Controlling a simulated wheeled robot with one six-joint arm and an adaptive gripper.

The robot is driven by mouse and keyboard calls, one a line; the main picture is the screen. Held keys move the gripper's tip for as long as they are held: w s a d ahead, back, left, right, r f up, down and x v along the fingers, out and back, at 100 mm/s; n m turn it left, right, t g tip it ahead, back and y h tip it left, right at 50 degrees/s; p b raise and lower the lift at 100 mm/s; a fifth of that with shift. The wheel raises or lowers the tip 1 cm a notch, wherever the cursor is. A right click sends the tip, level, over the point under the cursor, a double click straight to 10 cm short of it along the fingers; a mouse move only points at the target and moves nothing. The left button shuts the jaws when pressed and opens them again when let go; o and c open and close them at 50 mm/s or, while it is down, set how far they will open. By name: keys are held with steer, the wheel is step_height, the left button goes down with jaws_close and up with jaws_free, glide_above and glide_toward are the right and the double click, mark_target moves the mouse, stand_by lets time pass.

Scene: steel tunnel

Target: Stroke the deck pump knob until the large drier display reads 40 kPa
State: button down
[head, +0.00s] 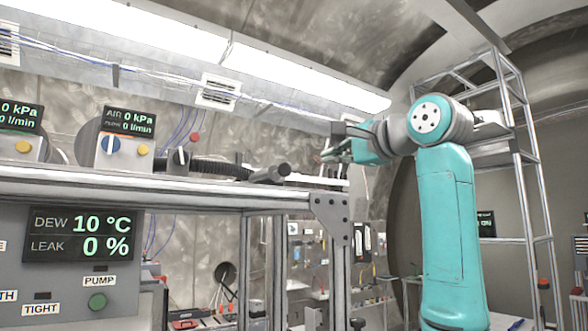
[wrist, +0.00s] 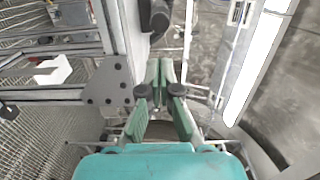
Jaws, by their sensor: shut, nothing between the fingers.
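The large display (head: 83,236) on the grey cabinet reads DEW 10 °C and LEAK 0 %. A smaller display (head: 129,121) on the deck reads AIR 0 kPa and 0 l/min. A dark cylindrical knob (head: 270,174) lies at the right end of the deck, beside a black ribbed hose; I take it for the pump knob but cannot be sure. What looks like the same dark knob shows at the top of the wrist view (wrist: 158,16). My gripper (head: 328,156) is shut and empty, to the right of the knob and apart from it. Its fingertips show in the wrist view (wrist: 160,66).
The deck's metal edge (head: 180,188) ends at a bolted corner plate (head: 331,220) below my gripper. A tall metal rack (head: 520,130) stands behind my arm. Air around my gripper looks free.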

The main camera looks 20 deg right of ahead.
mark_target(287, 169)
steer(key=x, duration=1.3)
steer(key=shift+w+a+f, duration=0.1)
steer(key=shift+w+a, duration=0.1)
steer(key=shift+w, duration=0.15)
